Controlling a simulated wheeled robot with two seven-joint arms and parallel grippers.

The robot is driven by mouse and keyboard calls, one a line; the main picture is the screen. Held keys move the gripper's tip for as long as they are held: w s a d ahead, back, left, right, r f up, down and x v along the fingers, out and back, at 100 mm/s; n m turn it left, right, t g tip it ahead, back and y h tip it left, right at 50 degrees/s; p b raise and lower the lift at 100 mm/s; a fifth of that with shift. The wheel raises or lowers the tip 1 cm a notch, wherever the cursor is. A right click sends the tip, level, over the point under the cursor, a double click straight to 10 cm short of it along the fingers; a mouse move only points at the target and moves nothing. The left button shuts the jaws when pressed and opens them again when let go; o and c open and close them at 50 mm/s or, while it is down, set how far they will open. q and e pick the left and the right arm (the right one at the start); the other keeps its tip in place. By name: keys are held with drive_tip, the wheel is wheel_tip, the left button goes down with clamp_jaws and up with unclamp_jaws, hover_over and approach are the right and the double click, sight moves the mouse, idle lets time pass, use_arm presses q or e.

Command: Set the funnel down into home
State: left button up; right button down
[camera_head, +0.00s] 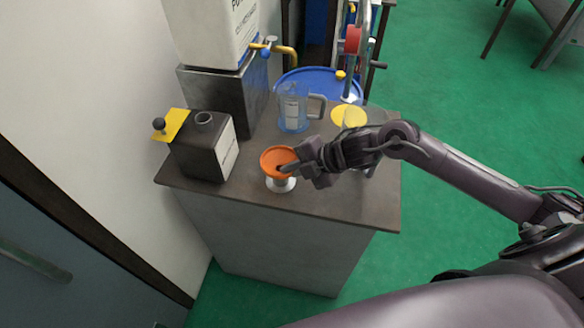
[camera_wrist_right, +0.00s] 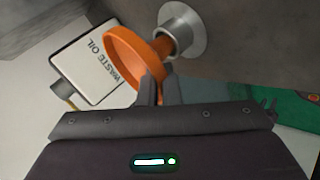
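The orange funnel (camera_head: 277,157) is over the front part of the dark counter, directly above a small pale round holder (camera_head: 283,185), probably the home. In the right wrist view the funnel (camera_wrist_right: 128,52) is tilted in the picture, its neck toward the metal holder's round flange (camera_wrist_right: 195,32). My right gripper (camera_head: 289,168) reaches in from the right at the funnel's side. My left gripper is out of view.
A dark can (camera_head: 196,160) with a white label reading WASTE OIL (camera_wrist_right: 92,65) stands left of the funnel. Behind are a clear jug (camera_head: 292,110), a yellow disc (camera_head: 349,115) and a brass tap (camera_head: 285,50). The counter's front edge is close to the holder.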

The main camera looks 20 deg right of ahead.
drive_tip(key=shift+f+b, duration=0.75)
drive_tip(key=shift+f, duration=0.2)
drive_tip(key=c, duration=1.5)
unclamp_jaws()
drive_tip(key=shift+c, duration=0.2)
